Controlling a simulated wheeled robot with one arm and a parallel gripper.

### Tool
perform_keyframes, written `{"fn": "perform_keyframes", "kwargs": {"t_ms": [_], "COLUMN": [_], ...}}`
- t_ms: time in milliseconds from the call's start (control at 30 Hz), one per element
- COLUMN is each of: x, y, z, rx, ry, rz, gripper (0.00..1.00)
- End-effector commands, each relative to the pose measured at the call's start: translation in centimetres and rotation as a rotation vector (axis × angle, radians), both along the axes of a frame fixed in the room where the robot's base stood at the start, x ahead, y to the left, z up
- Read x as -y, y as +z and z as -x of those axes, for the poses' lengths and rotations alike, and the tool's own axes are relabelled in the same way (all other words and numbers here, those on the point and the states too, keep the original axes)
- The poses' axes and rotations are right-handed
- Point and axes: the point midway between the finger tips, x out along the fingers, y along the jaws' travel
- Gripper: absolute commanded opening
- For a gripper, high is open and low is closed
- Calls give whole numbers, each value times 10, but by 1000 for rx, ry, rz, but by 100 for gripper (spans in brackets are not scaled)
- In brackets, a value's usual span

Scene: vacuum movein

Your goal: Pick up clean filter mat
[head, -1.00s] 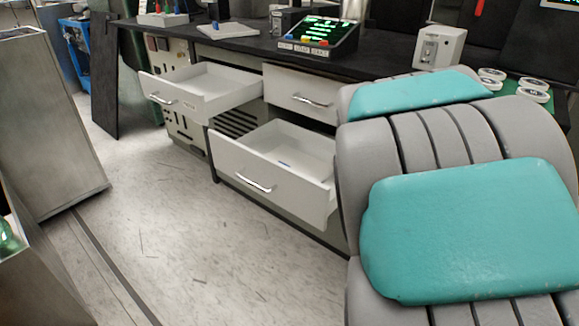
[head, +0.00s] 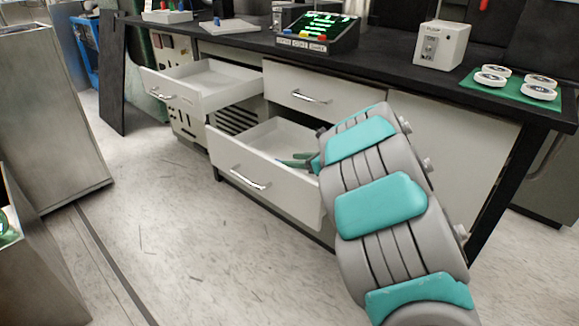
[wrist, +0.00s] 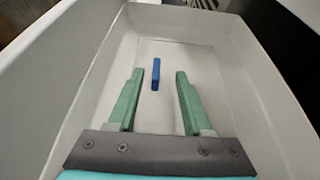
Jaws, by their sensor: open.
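A pale flat mat (wrist: 185,57) with an upright blue tab (wrist: 155,74) lies on the bottom of the open lower drawer (head: 262,168). I take this for the clean filter mat; its pale sheet barely stands out from the drawer floor. My gripper (wrist: 159,74) is open inside the drawer. Its two green fingers point down the drawer's length, with the blue tab between their tips in the wrist view; contact cannot be told. In the head view my gripper (head: 297,161) is at the drawer's right part and the mat is hidden.
A similar pale mat with a blue tab (head: 230,26) lies on the dark worktop (head: 380,62). The upper left drawer (head: 205,88) is also open. The drawer walls enclose my gripper. A white box (head: 442,45) and several white discs on a green mat (head: 508,97) stand right.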

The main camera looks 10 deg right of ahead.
Motion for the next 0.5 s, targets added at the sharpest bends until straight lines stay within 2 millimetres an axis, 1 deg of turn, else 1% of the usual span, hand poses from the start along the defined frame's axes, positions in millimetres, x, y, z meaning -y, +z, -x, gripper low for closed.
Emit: {"fn": "perform_keyframes", "kwargs": {"t_ms": [100, 267, 400, 500], "x": [-7, -16, -28, -33], "y": [-5, -12, -22, -27], "z": [-8, -16, -26, -35], "rx": [-2, -3, -4, -4], "ry": [0, 0, -1, -2], "rz": [-4, -4, -5, -6], "gripper": [50, 50, 50, 50]}}
